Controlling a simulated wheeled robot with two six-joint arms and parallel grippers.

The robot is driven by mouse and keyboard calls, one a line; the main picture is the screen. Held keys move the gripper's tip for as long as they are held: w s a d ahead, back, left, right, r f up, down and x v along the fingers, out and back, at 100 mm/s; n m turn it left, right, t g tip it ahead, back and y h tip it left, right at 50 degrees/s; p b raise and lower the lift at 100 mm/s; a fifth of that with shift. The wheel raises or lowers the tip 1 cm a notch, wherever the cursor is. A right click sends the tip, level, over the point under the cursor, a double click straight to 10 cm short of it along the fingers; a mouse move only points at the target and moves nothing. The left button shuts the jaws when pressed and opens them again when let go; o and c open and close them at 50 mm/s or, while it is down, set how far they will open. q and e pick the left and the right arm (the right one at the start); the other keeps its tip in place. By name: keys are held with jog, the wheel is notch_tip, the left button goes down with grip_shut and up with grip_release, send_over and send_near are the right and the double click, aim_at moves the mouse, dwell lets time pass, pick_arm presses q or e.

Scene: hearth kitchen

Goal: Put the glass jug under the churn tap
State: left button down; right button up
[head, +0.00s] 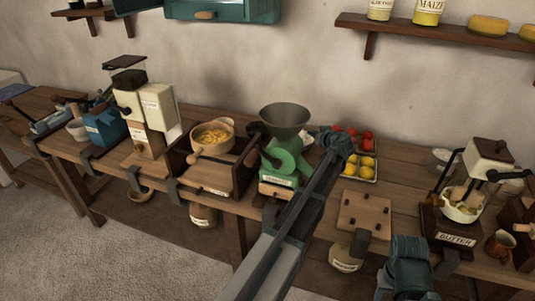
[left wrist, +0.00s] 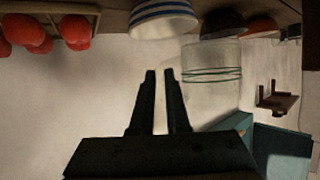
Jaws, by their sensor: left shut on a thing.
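The glass jug (left wrist: 212,85), clear with thin green rings, shows in the left wrist view just right of my left fingertips. My left gripper (left wrist: 160,74) is shut on it, with a narrow gap between the fingers; the grip itself, probably at the handle, is not clear. In the head view my left gripper (head: 336,141) is over the back of the counter, right of the green grinder, and I cannot make out the jug. The churn labelled BUTTER (head: 484,165) stands at the right; I cannot clearly make out its tap. My right gripper is not clearly seen.
A green grinder (head: 284,160) stands left of my left arm. Trays of red and yellow produce (head: 370,171) lie to its right. A wooden board (head: 364,215) is at the counter's front. A striped bowl (left wrist: 163,20) is near the jug.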

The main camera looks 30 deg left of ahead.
aim_at(311, 161)
pick_arm(q)
jog(key=shift+f+b, duration=4.8)
jog(key=shift+f, duration=0.15)
jog(key=shift+f, duration=0.1)
jog(key=c, duration=0.9)
grip_release()
